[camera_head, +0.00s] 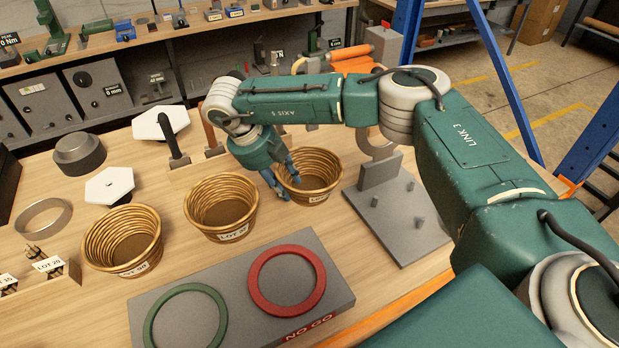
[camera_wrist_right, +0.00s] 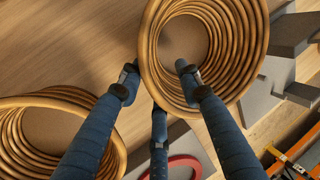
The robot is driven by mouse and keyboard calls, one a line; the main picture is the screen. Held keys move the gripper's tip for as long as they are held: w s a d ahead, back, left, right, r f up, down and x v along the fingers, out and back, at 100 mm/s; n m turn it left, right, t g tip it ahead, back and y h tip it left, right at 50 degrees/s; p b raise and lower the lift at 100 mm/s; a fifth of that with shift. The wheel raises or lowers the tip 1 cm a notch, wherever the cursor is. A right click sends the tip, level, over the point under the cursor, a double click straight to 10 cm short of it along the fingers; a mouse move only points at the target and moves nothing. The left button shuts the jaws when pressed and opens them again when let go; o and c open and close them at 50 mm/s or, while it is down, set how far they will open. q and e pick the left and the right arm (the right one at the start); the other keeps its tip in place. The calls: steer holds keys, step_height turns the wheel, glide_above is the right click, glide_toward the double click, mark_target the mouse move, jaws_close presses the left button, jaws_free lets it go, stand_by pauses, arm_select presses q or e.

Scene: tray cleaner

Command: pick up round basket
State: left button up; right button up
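Three round coiled tan baskets stand in a row on the wooden bench. The right basket (camera_head: 314,175) is at my right gripper (camera_head: 277,182), which points down at its left rim. In the right wrist view, this basket (camera_wrist_right: 235,60) has one blue finger over its opening and another outside its rim. A third finger shows below. The gripper (camera_wrist_right: 158,85) is open, its fingers apart; I cannot tell whether they touch the rim. The middle basket (camera_head: 222,205) is just left, and the left basket (camera_head: 122,240) farther left. My left gripper is not in view.
A grey block with a green ring (camera_head: 186,318) and a red ring (camera_head: 287,280) lies in front of the baskets. A grey pegged plate (camera_head: 395,215) is to the right. White hexagonal pieces (camera_head: 110,185) and a metal ring (camera_head: 43,218) are at left.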

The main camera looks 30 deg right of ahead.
jaws_close()
steer(key=shift+r, duration=0.15)
